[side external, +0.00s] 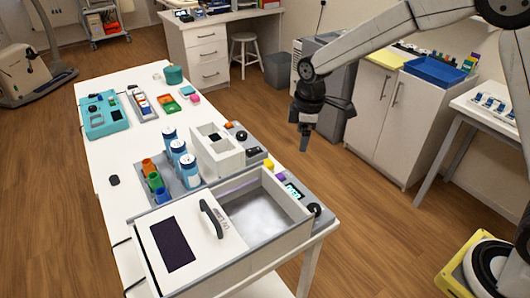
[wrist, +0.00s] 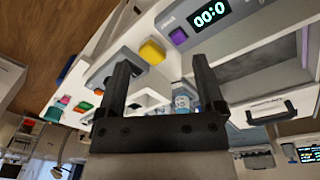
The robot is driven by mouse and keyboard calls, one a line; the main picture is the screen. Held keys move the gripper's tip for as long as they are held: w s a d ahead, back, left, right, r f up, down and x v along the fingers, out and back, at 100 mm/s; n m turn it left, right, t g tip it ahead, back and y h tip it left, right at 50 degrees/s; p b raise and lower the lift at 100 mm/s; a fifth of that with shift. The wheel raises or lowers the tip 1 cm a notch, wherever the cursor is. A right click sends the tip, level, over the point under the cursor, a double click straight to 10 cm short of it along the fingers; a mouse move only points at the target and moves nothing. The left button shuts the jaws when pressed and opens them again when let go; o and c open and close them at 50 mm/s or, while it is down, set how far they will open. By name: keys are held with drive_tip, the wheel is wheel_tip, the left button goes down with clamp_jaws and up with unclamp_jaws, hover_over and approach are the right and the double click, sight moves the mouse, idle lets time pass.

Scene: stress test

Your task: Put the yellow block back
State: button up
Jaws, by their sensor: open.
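The yellow block (side external: 268,163) is small and sits near the right edge of the white table (side external: 115,210), beside a purple piece (side external: 281,176). In the wrist view the yellow block (wrist: 152,52) shows beyond and between my fingers, next to the purple piece (wrist: 179,37). My gripper (side external: 305,136) hangs above and to the right of the table edge, apart from the block. In the wrist view my gripper (wrist: 162,68) has its two fingers spread with nothing between them. Which place the block belongs to cannot be told.
A grey bath (side external: 262,207) with a handled lid (side external: 180,237) fills the table's near end. A white two-well box (side external: 217,150) and blue-capped bottles (side external: 188,168) stand close to the block. Coloured trays (side external: 167,102) lie farther back.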

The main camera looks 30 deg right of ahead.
drive_tip(key=s+d+m, duration=0.2)
drive_tip(key=s+m, duration=0.3)
drive_tip(key=s, duration=0.4)
drive_tip(key=s+d+f+m+t, duration=0.1)
drive_tip(key=s+d+m, duration=0.2)
drive_tip(key=s+m, duration=0.3)
drive_tip(key=s, duration=0.4)
drive_tip(key=shift+s+d+f+t, duration=0.2)
drive_tip(key=shift+s+f+t, duration=0.1)
